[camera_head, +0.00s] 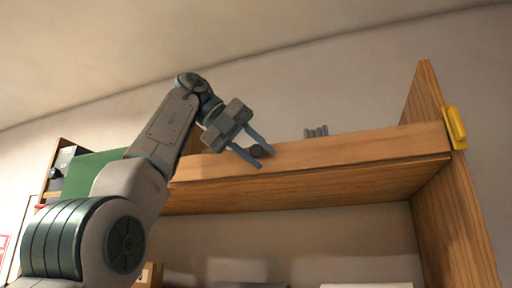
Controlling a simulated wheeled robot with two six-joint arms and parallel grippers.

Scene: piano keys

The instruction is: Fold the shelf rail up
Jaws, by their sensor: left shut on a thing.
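The wooden shelf (310,188) runs across the view, seen from below. A wooden board along its front edge looks like the shelf rail (350,148). A small dark round knob (257,150) shows at the rail's face, left of the middle. My left gripper (261,152) reaches up from the left, its two blue-grey fingers on either side of the knob, shut on it. The gripper and arm hide the rail's left part. My right gripper is not in view.
A wooden side panel (455,205) stands at the right, with a yellow bracket (455,128) beside the rail's right end. A green panel (88,172) is at the left. Pale items show below the shelf.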

